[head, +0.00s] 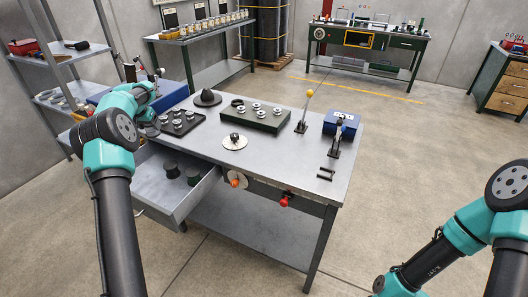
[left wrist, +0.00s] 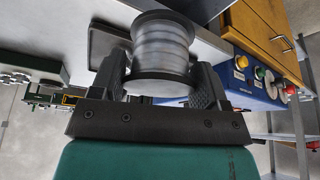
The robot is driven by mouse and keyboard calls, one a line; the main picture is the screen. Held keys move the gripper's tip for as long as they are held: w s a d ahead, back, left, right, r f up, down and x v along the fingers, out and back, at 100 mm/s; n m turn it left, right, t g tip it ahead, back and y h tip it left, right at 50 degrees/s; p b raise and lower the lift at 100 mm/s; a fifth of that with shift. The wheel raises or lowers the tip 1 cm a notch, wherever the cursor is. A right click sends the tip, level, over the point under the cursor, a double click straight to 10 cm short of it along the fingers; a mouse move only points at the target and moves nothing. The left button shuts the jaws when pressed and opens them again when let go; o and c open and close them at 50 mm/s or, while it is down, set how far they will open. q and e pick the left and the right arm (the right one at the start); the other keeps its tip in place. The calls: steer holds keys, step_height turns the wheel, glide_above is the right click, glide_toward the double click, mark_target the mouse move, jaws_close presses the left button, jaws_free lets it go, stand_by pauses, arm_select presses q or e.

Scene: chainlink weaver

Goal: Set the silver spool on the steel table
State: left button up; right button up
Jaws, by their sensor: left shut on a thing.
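The silver spool (left wrist: 162,52) is held between the two black fingers of my left gripper (left wrist: 162,78) in the left wrist view. In the head view the left gripper (head: 148,122) is at the left end of the steel table (head: 275,152); I cannot clearly make out the spool there. The table is grey with a bare stretch in the middle and front. My right arm shows at the lower right, over the floor, with its gripper outside the frame.
A dark tray (head: 186,131) of small spools, a dark cone (head: 207,97), a green block (head: 252,123) with silver pieces, a round disc (head: 234,141), a lever (head: 304,115) and a blue box (head: 341,122) occupy the table. An open drawer (head: 160,194) juts out at the front left.

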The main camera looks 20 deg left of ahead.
arm_select(q)
steer(key=w+d+m+h, duration=0.2)
steer(key=d+m, duration=0.2)
steer(key=d, duration=1.1)
steer(key=w+d+m+h, duration=0.1)
steer(key=w+d+m, duration=0.25)
steer(key=d, duration=1.15)
steer(key=s+d+m+g+h, duration=0.1)
steer(key=s+d+m, duration=0.3)
steer(key=d, duration=0.9)
steer(key=s+d+m+g+h, duration=0.1)
steer(key=s+d+m+g, duration=0.1)
steer(key=s+d+m, duration=0.3)
steer(key=s+d+r, duration=0.1)
steer(key=s+d, duration=0.3)
steer(key=d, duration=0.5)
steer(key=shift+s+d, duration=0.15)
steer(key=shift+d, duration=0.1)
steer(key=w+a, duration=0.1)
steer(key=w, duration=0.4)
steer(key=w+a+f, duration=0.1)
steer(key=w, duration=0.4)
steer(key=w+a, duration=0.2)
steer(key=w, duration=0.3)
steer(key=shift+f, duration=0.25)
